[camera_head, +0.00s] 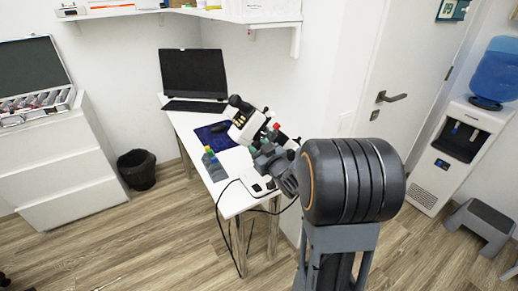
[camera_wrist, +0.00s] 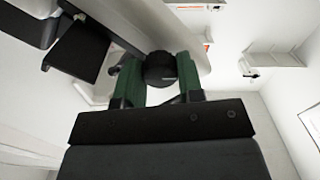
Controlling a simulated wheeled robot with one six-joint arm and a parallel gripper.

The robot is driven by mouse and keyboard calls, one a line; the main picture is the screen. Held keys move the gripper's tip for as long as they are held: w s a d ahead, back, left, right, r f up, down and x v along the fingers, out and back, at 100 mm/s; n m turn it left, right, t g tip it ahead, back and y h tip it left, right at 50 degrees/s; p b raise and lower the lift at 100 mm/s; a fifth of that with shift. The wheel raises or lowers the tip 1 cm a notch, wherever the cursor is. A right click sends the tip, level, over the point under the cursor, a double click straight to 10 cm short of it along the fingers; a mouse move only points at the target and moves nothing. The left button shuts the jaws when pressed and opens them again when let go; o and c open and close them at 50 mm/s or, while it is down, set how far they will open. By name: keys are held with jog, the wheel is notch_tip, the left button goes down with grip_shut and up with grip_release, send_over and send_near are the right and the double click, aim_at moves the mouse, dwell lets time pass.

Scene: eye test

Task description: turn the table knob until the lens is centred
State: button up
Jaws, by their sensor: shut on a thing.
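The white eye instrument (camera_head: 239,132) with a black eyepiece stands on the white table, partly hidden behind my arm in the head view. My gripper (camera_wrist: 158,72) has two green fingers. They are closed on either side of a round black knob (camera_wrist: 160,67) in the wrist view. In the head view my gripper (camera_head: 261,149) is at the instrument, and the knob cannot be made out there. The lens cannot be made out in either view, so its position cannot be told.
The white table (camera_head: 232,201) also bears a laptop (camera_head: 193,72), a dark blue mat (camera_head: 209,137) and a grey block with coloured tops (camera_head: 214,168). A black cable (camera_head: 218,208) hangs over its front edge. A water dispenser (camera_head: 459,140) and step stool (camera_head: 482,226) stand right.

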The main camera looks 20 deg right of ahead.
jog(key=shift+m, duration=1)
jog(key=o, duration=0.9)
jog(key=shift+s, duration=0.1)
jog(key=shift+s+d+b, duration=0.25)
jog(key=shift+s+b, duration=1.35)
jog(key=shift+s, duration=0.65)
jog(key=shift+s+d+b, duration=0.25)
jog(key=shift+s+b, duration=1.3)
jog(key=shift+s, duration=0.75)
jog(key=shift+s+d+b, duration=0.25)
jog(key=shift+s+b, duration=1.35)
jog(key=shift+s, duration=0.65)
